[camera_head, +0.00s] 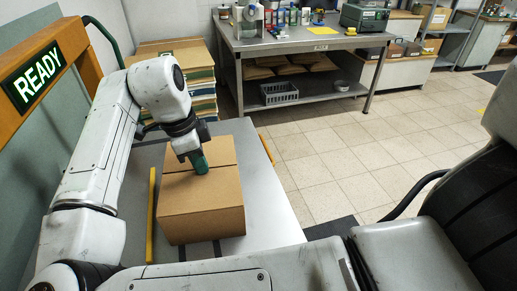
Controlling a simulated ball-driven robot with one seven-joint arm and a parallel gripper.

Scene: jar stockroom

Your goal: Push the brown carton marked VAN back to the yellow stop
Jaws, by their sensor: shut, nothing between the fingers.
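A brown carton (200,214) sits closed on a grey metal table top (270,225). No VAN marking can be read on the faces that show. A yellow bar (151,215) runs along the carton's left side, with a narrow gap. A second, shorter yellow bar (266,150) shows to the right of the carton's far end. I cannot tell which of them is the stop. My gripper (202,168) is shut and empty, its green fingers pointing down over the carton's top. I cannot tell whether they touch it.
A stack of flat cartons (200,88) stands behind the table. A workbench (300,44) with jars and a green device (365,16) is at the back. A grey crate (279,93) sits on its lower shelf. The tiled floor (375,150) to the right is clear.

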